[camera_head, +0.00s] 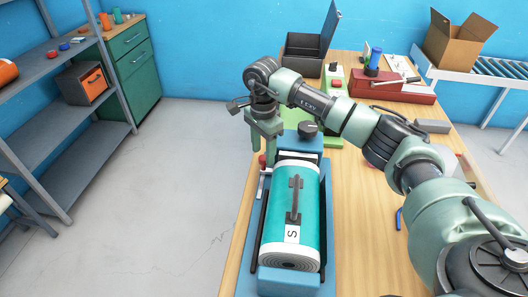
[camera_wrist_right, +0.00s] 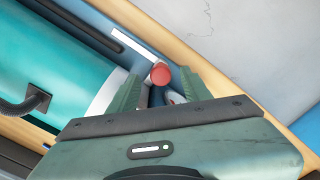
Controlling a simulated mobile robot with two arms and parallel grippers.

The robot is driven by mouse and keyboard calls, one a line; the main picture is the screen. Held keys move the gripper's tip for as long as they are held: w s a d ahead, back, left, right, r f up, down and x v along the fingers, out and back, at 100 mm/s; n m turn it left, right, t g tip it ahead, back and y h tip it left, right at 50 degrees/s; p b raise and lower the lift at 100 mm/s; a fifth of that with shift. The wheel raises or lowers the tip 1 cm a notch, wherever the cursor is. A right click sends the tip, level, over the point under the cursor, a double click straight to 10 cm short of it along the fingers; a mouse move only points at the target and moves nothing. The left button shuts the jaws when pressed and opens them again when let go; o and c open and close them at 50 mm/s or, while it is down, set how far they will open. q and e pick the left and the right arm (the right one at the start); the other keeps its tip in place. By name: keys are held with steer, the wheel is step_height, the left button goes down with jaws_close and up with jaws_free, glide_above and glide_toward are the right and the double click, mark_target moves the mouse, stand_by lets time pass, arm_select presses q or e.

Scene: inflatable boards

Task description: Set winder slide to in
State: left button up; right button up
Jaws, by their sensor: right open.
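The blue winder (camera_head: 293,280) stands on the wooden bench with a teal roll (camera_head: 310,205) marked S lying in it. Its slide has a red knob (camera_head: 262,159) at the winder's upper left side, above a pale metal bar (camera_head: 263,184). My right gripper (camera_head: 264,158) points down at this knob. In the right wrist view the red knob (camera_wrist_right: 160,73) shows between the green fingertips of the open gripper (camera_wrist_right: 160,85). I cannot tell whether either finger touches it. A white strip (camera_wrist_right: 133,46) lies beside the knob. My left gripper is out of view.
A black dial (camera_head: 308,128) tops the winder's far end, close to my right arm. A green device (camera_head: 335,80), an open dark case (camera_head: 305,55) and a red toolbox (camera_head: 390,88) stand farther back. Open floor (camera_head: 150,190) lies left of the bench.

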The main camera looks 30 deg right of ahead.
steer(key=shift+d+f, duration=0.1)
steer(key=shift+f, duration=1.05)
jaws_close()
stand_by(0.6)
